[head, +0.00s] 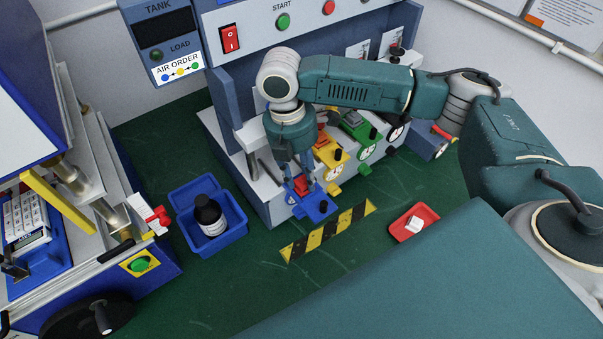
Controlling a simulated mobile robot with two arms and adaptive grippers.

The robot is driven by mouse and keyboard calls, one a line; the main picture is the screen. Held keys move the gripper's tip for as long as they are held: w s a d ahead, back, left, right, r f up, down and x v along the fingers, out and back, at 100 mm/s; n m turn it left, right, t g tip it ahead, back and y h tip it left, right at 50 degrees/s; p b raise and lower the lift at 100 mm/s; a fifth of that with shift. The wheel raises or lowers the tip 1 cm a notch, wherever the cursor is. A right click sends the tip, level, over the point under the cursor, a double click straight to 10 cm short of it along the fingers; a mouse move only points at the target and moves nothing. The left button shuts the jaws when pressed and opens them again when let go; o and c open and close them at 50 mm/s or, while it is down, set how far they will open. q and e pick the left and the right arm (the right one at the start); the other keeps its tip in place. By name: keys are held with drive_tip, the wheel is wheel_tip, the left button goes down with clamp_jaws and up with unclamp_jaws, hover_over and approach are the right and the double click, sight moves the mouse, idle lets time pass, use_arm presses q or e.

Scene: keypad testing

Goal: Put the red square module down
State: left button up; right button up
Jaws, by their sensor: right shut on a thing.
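My right gripper (302,178) points down at the front left of the test bench, its arm coming in from the right. It is shut on a small red piece (300,186), the red module as far as I can tell; the fingers hide most of it. The piece is right above or on a blue holder (319,211) at the bench front; I cannot tell whether it touches. A red tray (402,234) with a small white piece (415,224) lies on the green table to the right. My left gripper is not in view.
Yellow (331,157) and green (355,124) stations stand close beside my gripper. A blue bin (236,241) with a black-capped bottle (210,216) is to the left. A press with a keypad (25,216) fills the far left. Green table (225,295) is clear in front.

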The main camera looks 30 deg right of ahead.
drive_tip(key=o, duration=1.1)
drive_tip(key=shift+f, duration=0.1)
wheel_tip(320, 180, up, 12)
drive_tip(key=w+a+b, duration=0.1)
drive_tip(key=b, duration=0.1)
drive_tip(key=shift+w, duration=0.15)
drive_tip(key=shift+a, duration=0.1)
